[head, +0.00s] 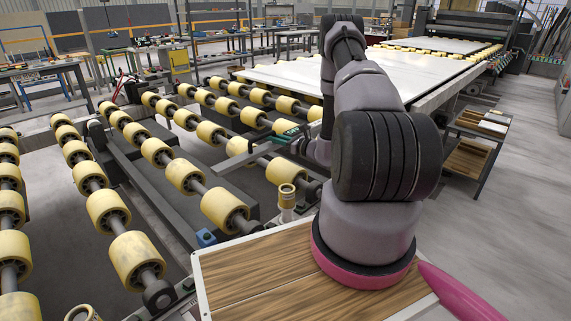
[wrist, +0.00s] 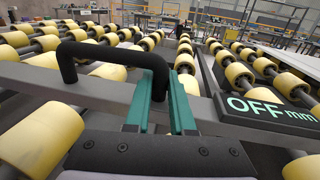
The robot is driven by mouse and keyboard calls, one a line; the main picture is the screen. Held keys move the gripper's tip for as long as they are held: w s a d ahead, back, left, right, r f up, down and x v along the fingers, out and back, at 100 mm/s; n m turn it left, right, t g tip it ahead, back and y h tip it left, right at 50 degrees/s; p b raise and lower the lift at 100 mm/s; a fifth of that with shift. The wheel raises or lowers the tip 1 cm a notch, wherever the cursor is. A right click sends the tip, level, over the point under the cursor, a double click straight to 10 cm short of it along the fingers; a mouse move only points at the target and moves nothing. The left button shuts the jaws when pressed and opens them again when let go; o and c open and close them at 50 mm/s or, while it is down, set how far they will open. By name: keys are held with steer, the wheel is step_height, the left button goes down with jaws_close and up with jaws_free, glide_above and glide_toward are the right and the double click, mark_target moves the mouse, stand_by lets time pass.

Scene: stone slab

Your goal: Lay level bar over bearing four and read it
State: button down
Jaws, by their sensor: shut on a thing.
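My gripper (wrist: 165,90) has teal fingers closed on the black handle (wrist: 112,52) of the grey level bar (wrist: 85,88). The bar lies crosswise in the wrist view, and its display (wrist: 268,112) at the right end reads "OFF mm". In the head view the level bar (head: 238,160) sticks out to the left of my gripper (head: 284,136), among the yellow rollers (head: 222,207). I cannot tell whether the bar touches anything below it. I see no number marks, so I cannot tell which bearing is four.
Rows of yellow rollers on dark shafts fill the left and middle. A pale stone slab (head: 350,72) lies on the rollers behind my arm. A small yellowish cylinder (head: 287,203) stands near the wood-topped surface (head: 235,265). A shelf rack (head: 470,158) stands at right beside open floor.

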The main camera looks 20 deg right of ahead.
step_height(320, 180, down, 10)
stand_by(0.6)
steer(key=c, duration=0.8)
jaws_free()
steer(key=shift+s+f, duration=0.1)
steer(key=shift+o, duration=0.2)
